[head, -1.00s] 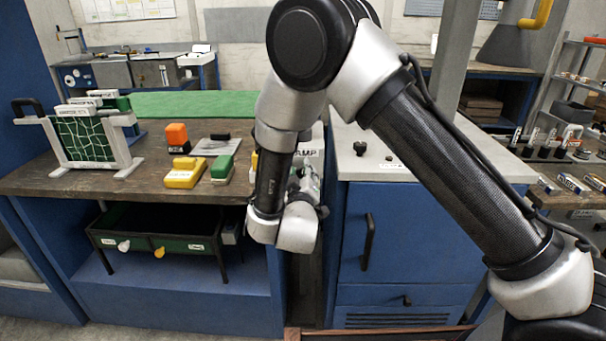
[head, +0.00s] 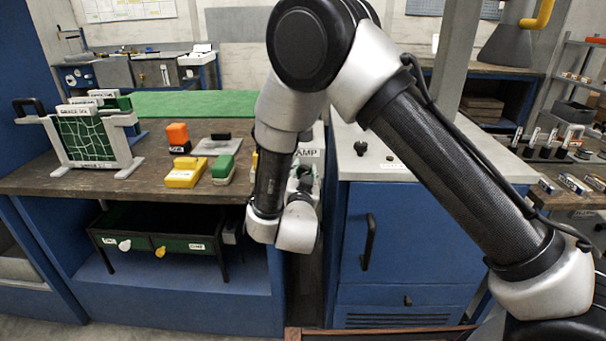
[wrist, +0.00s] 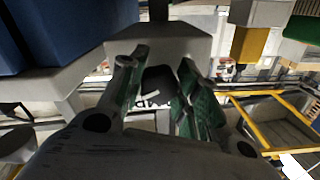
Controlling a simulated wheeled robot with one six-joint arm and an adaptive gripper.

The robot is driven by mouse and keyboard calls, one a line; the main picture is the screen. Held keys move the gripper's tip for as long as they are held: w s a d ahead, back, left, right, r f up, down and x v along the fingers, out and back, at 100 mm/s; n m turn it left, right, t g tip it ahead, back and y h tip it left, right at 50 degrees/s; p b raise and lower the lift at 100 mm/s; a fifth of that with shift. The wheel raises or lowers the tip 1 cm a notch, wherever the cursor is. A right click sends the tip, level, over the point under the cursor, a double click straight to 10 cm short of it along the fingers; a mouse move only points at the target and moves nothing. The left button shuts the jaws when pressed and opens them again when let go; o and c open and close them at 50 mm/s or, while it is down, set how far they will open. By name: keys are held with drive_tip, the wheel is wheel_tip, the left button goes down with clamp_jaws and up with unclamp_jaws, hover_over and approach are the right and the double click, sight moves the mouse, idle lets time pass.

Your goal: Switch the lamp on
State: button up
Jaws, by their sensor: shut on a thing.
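The lamp switch is a dark knob (wrist: 159,82) with a pale pointer line, seen in the wrist view. My gripper (wrist: 165,90) has its green-padded fingers on both sides of the knob and is shut on it. A white label with dark letters (wrist: 152,103), partly covered, sits by the knob. In the head view the label (head: 309,152) shows "AMP", its left end hidden by my arm. My gripper (head: 304,178) is there too, mostly behind my wrist, and the knob is hidden. I cannot see the lamp itself light up.
Left of my arm, the wooden bench (head: 120,185) holds a white rack (head: 90,140), an orange block (head: 178,134), a yellow block (head: 184,173) and a green-topped block (head: 223,169). A blue cabinet (head: 400,240) with a pale top stands right, with a small black knob (head: 360,148).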

drive_tip(key=m, duration=0.5)
idle(0.6)
drive_tip(key=o, duration=1)
drive_tip(key=shift+s, duration=0.15)
drive_tip(key=s, duration=1.1)
drive_tip(key=shift+s+a, duration=0.2)
drive_tip(key=shift+s, duration=0.15)
